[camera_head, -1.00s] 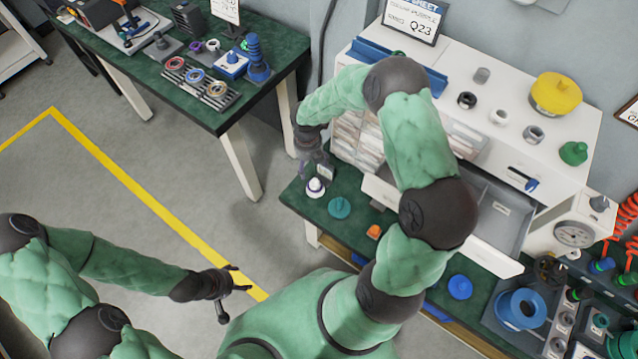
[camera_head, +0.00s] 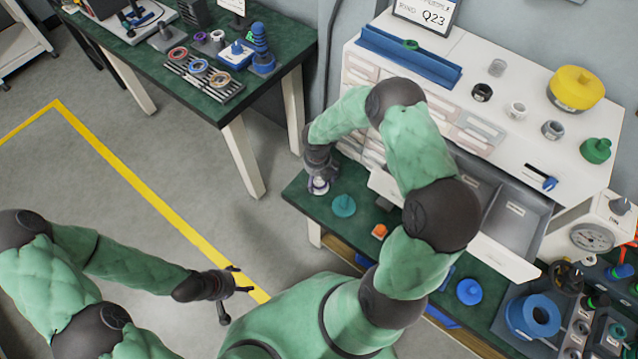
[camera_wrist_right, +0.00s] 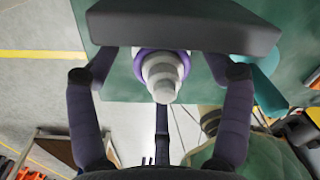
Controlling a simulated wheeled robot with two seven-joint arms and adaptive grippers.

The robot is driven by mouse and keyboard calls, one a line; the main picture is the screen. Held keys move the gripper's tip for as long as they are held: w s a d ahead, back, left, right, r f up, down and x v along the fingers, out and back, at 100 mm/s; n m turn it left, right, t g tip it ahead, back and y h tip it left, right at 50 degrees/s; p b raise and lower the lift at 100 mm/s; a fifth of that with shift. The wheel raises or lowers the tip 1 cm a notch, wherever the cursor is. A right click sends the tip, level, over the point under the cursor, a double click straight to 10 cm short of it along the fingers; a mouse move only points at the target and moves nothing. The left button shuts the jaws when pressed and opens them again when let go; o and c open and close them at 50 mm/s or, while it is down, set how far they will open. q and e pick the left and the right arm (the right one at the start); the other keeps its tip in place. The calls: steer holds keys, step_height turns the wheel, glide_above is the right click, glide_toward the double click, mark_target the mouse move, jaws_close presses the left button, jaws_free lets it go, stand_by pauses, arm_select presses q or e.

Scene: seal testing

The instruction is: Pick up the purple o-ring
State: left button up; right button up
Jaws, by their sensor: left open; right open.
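The purple o-ring (camera_wrist_right: 140,66) sits around a stepped white-and-grey cone (camera_wrist_right: 163,78) in the right wrist view. A dark grey block (camera_wrist_right: 180,27) crosses the top of that view and hides the ring's far part. My right gripper (camera_wrist_right: 160,75) is open, with a finger on each side of the cone and a visible gap to the ring on both sides. In the head view my right gripper (camera_head: 318,176) is low over the white cone (camera_head: 318,187) at the bench's left end and partly hides it. My left gripper (camera_head: 240,281) is open and empty above the floor.
A teal knobbed part (camera_head: 343,205) stands just right of the cone on the green bench (camera_head: 300,197). An orange piece (camera_head: 380,231) lies further right. The white drawer cabinet (camera_head: 480,130) stands behind, with a drawer (camera_head: 510,215) open. Another table (camera_head: 285,75) holds coloured rings.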

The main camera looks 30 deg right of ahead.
steer(key=shift+r, duration=0.1)
steer(key=shift+f, duration=0.25)
stand_by(0.5)
steer(key=c, duration=0.8)
steer(key=shift+c, duration=0.3)
steer(key=shift+r, duration=0.1)
